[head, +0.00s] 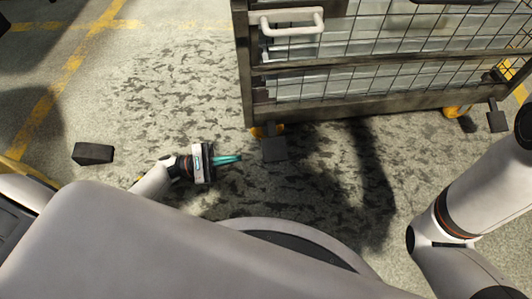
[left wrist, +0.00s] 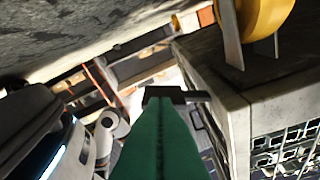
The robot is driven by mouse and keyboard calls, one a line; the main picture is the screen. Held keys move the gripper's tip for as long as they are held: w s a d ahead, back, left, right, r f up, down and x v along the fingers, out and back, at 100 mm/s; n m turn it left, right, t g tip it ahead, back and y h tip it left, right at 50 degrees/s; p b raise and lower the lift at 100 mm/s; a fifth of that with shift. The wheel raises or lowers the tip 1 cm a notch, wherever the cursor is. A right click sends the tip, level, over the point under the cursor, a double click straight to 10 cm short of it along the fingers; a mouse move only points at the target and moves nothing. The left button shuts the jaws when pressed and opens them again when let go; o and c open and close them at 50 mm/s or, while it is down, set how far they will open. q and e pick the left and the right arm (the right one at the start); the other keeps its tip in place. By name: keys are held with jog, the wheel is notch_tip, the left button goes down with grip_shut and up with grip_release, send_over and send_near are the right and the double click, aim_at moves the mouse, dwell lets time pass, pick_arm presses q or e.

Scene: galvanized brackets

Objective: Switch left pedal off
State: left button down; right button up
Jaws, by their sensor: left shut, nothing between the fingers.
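The left pedal (head: 275,149) is a flat dark plate low at the near left corner of the wire cage cart (head: 247,80), beside a yellow wheel (head: 262,131). My left gripper (head: 239,159) has shut teal fingers, held low over the floor just left of the pedal and pointing toward it. There seems to be a small gap between fingertips and pedal. In the left wrist view the green fingers (left wrist: 160,140) reach up to a dark bar (left wrist: 180,95), perhaps the pedal; contact is unclear. A yellow wheel (left wrist: 268,18) shows at the top right there. My right gripper is out of view.
A second dark pedal (head: 497,120) and yellow wheel (head: 455,111) are at the cart's right end. A white handle (head: 292,22) is on the cart front. A black block (head: 93,153) lies on the floor at left. Floor left of the cart is otherwise open.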

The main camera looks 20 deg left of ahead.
aim_at(275, 142)
pick_arm(q)
jog(key=shift+d, duration=0.1)
jog(key=b+x, duration=0.2)
jog(key=x, duration=0.8)
jog(key=shift+s, duration=0.1)
